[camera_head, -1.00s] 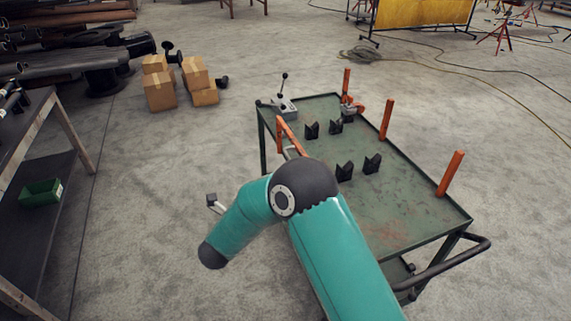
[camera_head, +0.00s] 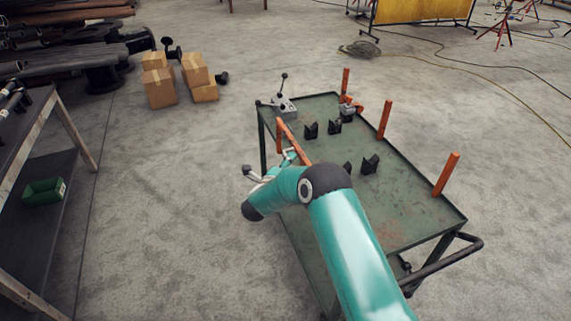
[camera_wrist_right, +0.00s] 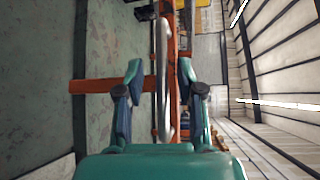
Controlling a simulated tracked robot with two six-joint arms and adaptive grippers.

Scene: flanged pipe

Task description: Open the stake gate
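The stake gate (camera_head: 291,139) is an orange frame at the left long edge of the green cart (camera_head: 405,211), partly hidden behind my right arm. In the right wrist view the orange gate bars (camera_wrist_right: 95,86) show close up, with a pale metal handle (camera_wrist_right: 162,60) running along them. My right gripper (camera_wrist_right: 160,75) is open, one finger on each side of the handle, with gaps to both sides. In the head view my right gripper (camera_head: 288,156) is small and partly hidden at the gate. My left gripper is not in view.
Black V-shaped supports (camera_head: 371,164) stand on the cart top. Orange stakes (camera_head: 385,119) rise along its far side. A lever box (camera_head: 284,106) and a clamp (camera_head: 350,108) sit at its back end. Cardboard boxes (camera_head: 160,88) and a workbench (camera_head: 50,172) are to the left.

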